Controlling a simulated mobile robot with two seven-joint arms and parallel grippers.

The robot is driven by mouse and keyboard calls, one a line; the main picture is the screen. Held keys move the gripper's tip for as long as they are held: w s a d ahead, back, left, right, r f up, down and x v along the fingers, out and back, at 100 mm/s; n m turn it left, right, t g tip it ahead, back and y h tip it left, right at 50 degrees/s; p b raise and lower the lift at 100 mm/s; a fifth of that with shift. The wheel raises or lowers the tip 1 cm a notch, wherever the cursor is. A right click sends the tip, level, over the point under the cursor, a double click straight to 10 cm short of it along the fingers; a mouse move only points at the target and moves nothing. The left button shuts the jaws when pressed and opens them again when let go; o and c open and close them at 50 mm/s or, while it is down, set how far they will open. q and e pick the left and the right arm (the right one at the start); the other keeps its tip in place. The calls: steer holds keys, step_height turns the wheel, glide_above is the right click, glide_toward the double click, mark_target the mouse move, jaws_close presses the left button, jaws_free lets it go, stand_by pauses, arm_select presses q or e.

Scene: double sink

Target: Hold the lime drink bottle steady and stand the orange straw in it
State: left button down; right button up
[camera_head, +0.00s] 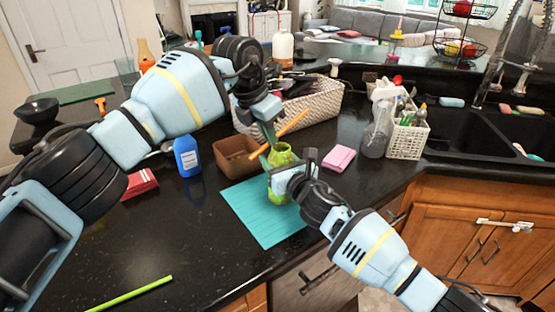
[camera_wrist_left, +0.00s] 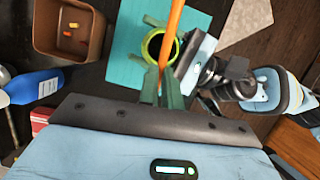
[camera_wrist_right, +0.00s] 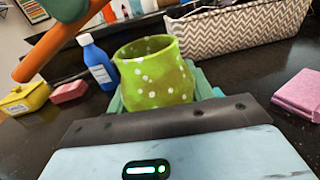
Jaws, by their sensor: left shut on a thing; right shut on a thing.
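The lime drink bottle (camera_head: 281,157), green with white dots, stands upright on the teal mat (camera_head: 246,208). My right gripper (camera_head: 290,175) is shut on it; teal fingers show at both sides of the bottle (camera_wrist_right: 155,82) in the right wrist view. My left gripper (camera_head: 267,134) is shut on the orange straw (camera_head: 293,123) above and slightly left of the bottle. The straw is strongly tilted and outside the bottle. In the left wrist view the straw (camera_wrist_left: 173,32) passes across the open mouth of the bottle (camera_wrist_left: 152,46). The straw (camera_wrist_right: 42,52) also shows upper left in the right wrist view.
A brown box (camera_head: 222,158) and a blue bottle (camera_head: 187,157) stand left of the mat. A pink sponge (camera_head: 339,157) lies right of it. A patterned basket (camera_head: 318,108) stands behind. A green straw (camera_head: 132,293) lies front left; the front-left counter is otherwise mostly clear.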

arm_select(q)
steer(key=c, duration=1.5)
jaws_free()
steer(key=v, duration=1.2)
